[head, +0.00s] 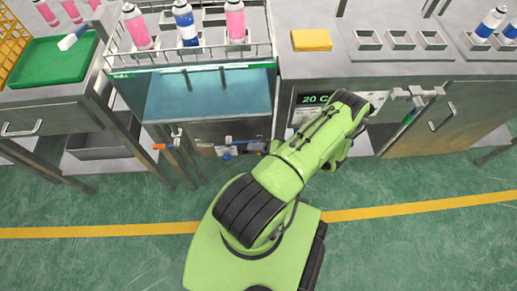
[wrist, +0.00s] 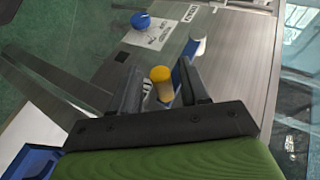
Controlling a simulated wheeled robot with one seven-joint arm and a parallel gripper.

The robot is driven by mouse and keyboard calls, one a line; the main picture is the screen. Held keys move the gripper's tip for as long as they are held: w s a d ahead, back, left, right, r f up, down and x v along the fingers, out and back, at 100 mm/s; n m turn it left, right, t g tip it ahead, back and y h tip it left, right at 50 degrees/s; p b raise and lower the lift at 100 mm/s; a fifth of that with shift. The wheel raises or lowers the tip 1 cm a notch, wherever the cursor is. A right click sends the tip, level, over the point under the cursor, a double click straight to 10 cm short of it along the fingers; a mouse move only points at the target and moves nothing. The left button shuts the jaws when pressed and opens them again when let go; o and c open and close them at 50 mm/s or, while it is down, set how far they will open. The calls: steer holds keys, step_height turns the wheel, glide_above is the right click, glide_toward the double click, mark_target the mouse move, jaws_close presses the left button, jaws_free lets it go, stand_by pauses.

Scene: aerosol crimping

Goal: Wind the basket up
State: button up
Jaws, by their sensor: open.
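The wire basket (head: 262,50) shows at the top left of the head view, with pink and blue cans (head: 186,22) standing in it. The blue-green bath (head: 208,95) shows in front of and below its rim. In the wrist view, my gripper (wrist: 160,88) is open, with its two dark fingers apart. A yellow-topped cylindrical grip (wrist: 160,75) shows between the fingers, with a gap at each side; I cannot tell if either touches it. My green arm covers part of the bench front in the head view, and I cannot make out my fingers there.
A blue knob (wrist: 142,20) sits on a white label plate; it also shows on the bench front (head: 227,156). An orange-handled valve (head: 159,147) is to its left. A green tray (head: 52,62) and a yellow cloth (head: 311,40) lie on counters. The green floor is clear.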

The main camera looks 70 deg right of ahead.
steer(key=shift+s+r, duration=0.1)
steer(key=p+v, duration=0.3)
steer(key=v, duration=1.2)
steer(key=shift+s, duration=0.3)
